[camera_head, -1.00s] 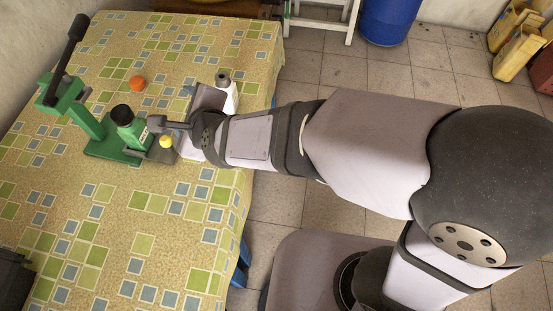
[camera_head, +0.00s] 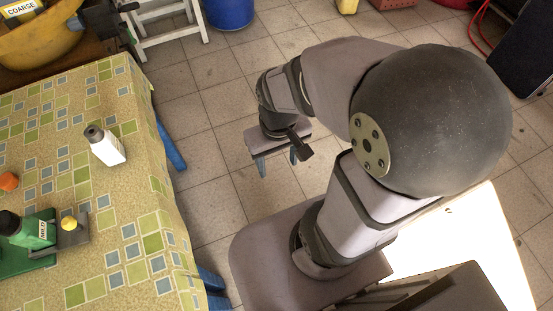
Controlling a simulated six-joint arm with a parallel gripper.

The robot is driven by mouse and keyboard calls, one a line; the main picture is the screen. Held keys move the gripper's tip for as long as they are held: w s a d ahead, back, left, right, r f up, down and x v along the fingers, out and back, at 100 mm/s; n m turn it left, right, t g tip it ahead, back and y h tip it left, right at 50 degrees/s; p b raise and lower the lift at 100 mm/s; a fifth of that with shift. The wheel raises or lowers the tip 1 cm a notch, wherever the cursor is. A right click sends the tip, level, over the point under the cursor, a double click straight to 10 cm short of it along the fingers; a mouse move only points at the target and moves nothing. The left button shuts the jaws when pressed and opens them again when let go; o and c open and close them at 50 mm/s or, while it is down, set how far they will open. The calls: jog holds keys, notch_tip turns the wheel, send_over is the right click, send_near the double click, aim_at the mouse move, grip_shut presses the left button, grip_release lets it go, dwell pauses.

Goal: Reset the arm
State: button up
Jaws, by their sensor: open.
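My gripper (camera_head: 277,162) hangs over the tiled floor to the right of the table, beside my own base. Its two blue-grey fingers point down and stand apart, with nothing between them. My arm is folded back close to my body, clear of the table. On the patterned tablecloth (camera_head: 130,215) are a white bottle with a grey cap (camera_head: 108,151) and a green device (camera_head: 32,228) cut off by the left edge.
A yellow knob or ball (camera_head: 68,223) sits at the device's right end. An orange ball (camera_head: 8,181) lies behind it. A yellow tub (camera_head: 40,40) labelled COARSE, a white stool (camera_head: 170,35) and a blue barrel (camera_head: 229,12) stand at the back. The floor around my gripper is clear.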

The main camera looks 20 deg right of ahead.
notch_tip(320, 180, up, 9)
jog(key=p, duration=0.9)
